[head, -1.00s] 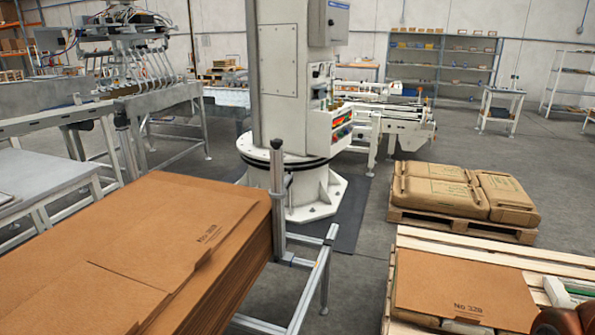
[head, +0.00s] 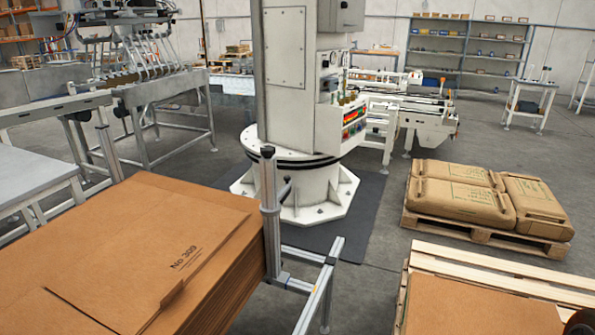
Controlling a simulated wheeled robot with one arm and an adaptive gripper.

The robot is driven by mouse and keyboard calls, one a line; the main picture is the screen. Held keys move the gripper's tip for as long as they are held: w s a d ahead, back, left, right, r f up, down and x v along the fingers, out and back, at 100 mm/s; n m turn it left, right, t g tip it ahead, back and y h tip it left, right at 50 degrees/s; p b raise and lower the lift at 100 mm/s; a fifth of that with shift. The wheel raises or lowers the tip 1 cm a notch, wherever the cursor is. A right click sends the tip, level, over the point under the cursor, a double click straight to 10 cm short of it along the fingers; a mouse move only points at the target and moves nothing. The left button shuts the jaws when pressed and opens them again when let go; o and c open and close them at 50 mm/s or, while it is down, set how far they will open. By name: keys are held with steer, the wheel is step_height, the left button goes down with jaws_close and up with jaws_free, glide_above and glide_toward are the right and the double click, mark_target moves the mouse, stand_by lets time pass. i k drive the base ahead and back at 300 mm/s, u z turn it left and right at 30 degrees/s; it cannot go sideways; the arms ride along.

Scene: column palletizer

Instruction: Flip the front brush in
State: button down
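I cannot make out a front brush in the head view. A large stack of brown sheets (head: 130,235) fills the lower left, its top sheet printed with a number. A grey upright post (head: 269,215) with a dark clamp stands at its right corner. The white column machine (head: 300,110) stands on a round base behind it. My gripper is not in view. A small dark reddish piece (head: 584,321) shows at the lower right corner; I cannot tell what it is.
A pallet of brown sacks (head: 465,195) stands at the right. A slatted pallet (head: 500,279) with a brown sheet (head: 470,312) lies in front of it. A low grey frame (head: 325,275) runs beside the stack. Bare floor (head: 375,270) lies between them.

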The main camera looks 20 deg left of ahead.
mark_target(284, 192)
steer(key=u, duration=0.55)
steer(key=i, duration=0.8)
steer(key=u, duration=1.2)
steer(key=i, duration=0.25)
steer(key=u, duration=0.15)
